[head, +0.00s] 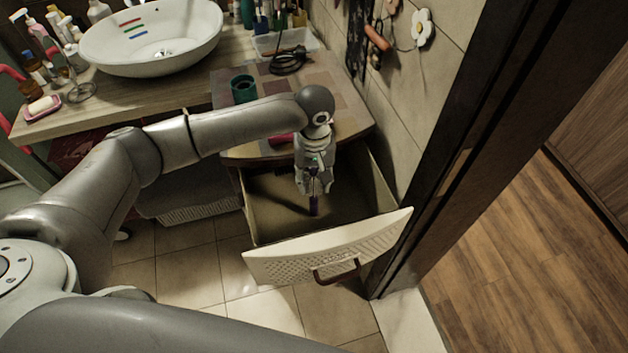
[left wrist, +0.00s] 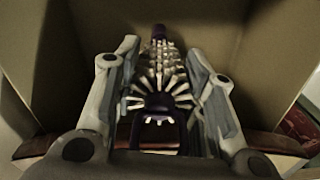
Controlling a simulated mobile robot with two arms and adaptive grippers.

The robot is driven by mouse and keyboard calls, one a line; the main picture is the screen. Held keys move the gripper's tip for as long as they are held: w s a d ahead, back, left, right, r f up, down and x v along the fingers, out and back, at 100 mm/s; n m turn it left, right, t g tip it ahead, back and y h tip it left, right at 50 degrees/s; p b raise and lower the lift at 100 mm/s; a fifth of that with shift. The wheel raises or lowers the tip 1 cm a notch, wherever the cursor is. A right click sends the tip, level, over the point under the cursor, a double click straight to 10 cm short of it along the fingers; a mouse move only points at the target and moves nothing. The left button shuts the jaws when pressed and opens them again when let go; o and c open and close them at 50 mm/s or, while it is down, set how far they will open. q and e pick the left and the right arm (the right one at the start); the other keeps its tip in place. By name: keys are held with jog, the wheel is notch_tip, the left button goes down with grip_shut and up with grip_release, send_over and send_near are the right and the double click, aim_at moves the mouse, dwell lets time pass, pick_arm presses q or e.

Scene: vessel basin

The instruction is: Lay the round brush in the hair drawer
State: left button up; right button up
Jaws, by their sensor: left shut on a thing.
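The hair drawer (head: 330,246) is pulled open under the counter, with a pale perforated front and a dark handle. My left gripper (head: 314,186) reaches down into the drawer opening from above. It is shut on the round brush (head: 314,205), whose purple end points down inside the drawer. In the left wrist view, the brush (left wrist: 160,75) has pale bristles and a dark body and sits between the two fingers (left wrist: 160,95). The drawer walls rise around it there. I cannot tell whether the brush touches the drawer floor. My right gripper is not in view.
A white basin (head: 150,38) stands on the wooden counter among bottles. A green cup (head: 243,88) and a coiled black cord (head: 288,62) lie on the counter above the drawer. A dark door frame (head: 462,150) is close at the right. The tiled floor in front is clear.

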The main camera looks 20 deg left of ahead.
pick_arm(q)
jog(key=shift+f, duration=0.8)
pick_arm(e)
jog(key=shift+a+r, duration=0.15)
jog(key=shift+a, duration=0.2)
pick_arm(q)
jog(key=shift+f, duration=0.1)
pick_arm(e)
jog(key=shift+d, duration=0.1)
pick_arm(q)
jog(key=o, duration=1)
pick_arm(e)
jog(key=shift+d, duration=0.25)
